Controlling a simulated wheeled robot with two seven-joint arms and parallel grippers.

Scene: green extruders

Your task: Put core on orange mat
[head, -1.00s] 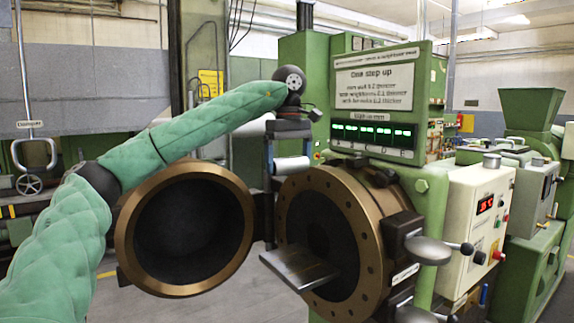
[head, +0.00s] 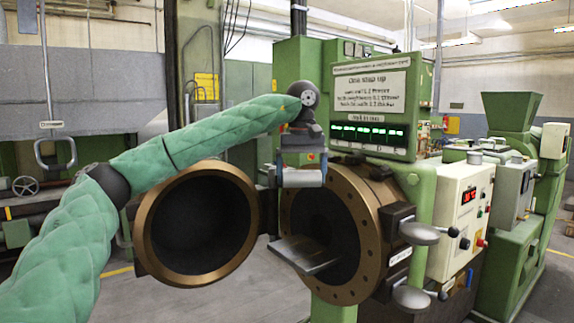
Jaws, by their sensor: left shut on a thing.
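My left gripper (head: 302,175) hangs down from the green-sleeved arm in front of the machine. It is shut on a pale grey cylinder, which I take to be the core (head: 302,179). The core lies sideways between the fingers, in front of the upper part of the round chamber opening. Whether it touches the chamber rim I cannot tell. No orange mat is in view. My right gripper is not in view.
The chamber's bronze flange (head: 365,245) stands open, with its round door (head: 148,228) swung left. A flat metal plate (head: 305,254) juts out of the opening. Clamp handles (head: 420,233) stick out at the right. A control box (head: 462,215) stands further right.

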